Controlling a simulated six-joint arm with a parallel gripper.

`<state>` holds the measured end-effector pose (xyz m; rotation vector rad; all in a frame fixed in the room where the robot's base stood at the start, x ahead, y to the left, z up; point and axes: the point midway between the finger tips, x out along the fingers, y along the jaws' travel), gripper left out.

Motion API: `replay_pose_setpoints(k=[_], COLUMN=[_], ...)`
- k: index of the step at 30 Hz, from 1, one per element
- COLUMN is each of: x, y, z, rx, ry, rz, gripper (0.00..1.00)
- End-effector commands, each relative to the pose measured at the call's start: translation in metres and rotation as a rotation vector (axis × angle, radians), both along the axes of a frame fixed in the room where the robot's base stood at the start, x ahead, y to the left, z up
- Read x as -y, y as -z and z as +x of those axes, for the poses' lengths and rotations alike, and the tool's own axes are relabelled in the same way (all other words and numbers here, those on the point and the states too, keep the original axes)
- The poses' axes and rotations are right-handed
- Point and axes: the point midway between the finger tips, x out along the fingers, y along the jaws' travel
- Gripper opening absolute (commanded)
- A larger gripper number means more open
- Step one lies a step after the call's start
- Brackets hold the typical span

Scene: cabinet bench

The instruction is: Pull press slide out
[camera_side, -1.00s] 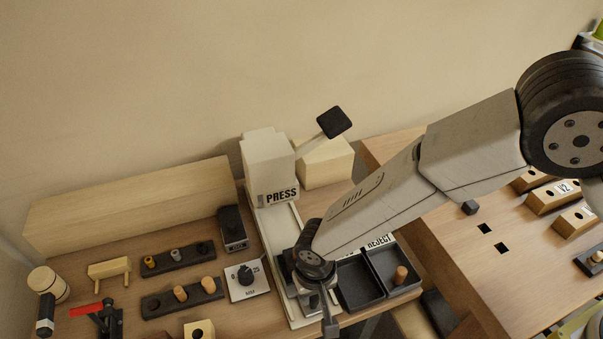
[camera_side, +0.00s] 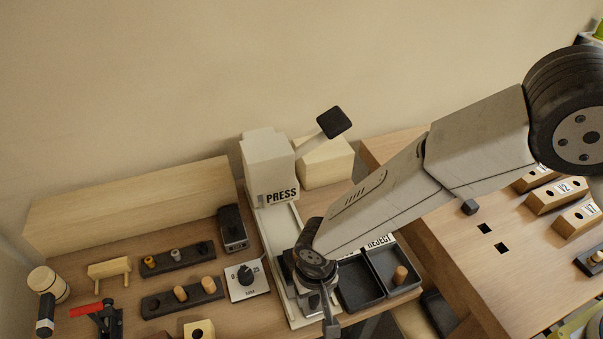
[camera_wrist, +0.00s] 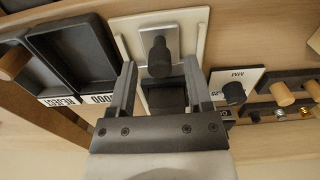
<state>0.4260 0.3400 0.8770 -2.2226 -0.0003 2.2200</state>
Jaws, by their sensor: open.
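The press (camera_side: 268,170) is a white block labelled PRESS, with a black-tipped lever (camera_side: 333,122) up to its right. Its pale slide track (camera_side: 284,237) runs forward from its base to the bench front. In the wrist view, a dark round knob (camera_wrist: 160,58) stands on the pale slide plate (camera_wrist: 130,32), with a dark square block behind it. My gripper (camera_wrist: 159,75) is open, with one finger on each side of the knob and a gap visible on both sides. In the side view my wrist hides most of the slide's front end.
Right of the slide are black trays (camera_side: 388,270), one holding a wooden peg (camera_side: 400,274). Left are a dial plate (camera_side: 247,280), a black box (camera_side: 232,228) and peg racks (camera_side: 182,297). A long wooden block (camera_side: 130,205) lies behind them.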

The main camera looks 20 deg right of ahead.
Motion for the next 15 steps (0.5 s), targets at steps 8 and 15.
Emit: replay_pose_setpoints(k=[8,15], x=[0.000,0.000], y=[-0.016,-0.030], z=[0.000,0.000], rx=[0.001,0.000], ry=[0.000,0.000], rz=[0.001,0.000], gripper=[0.64,0.64])
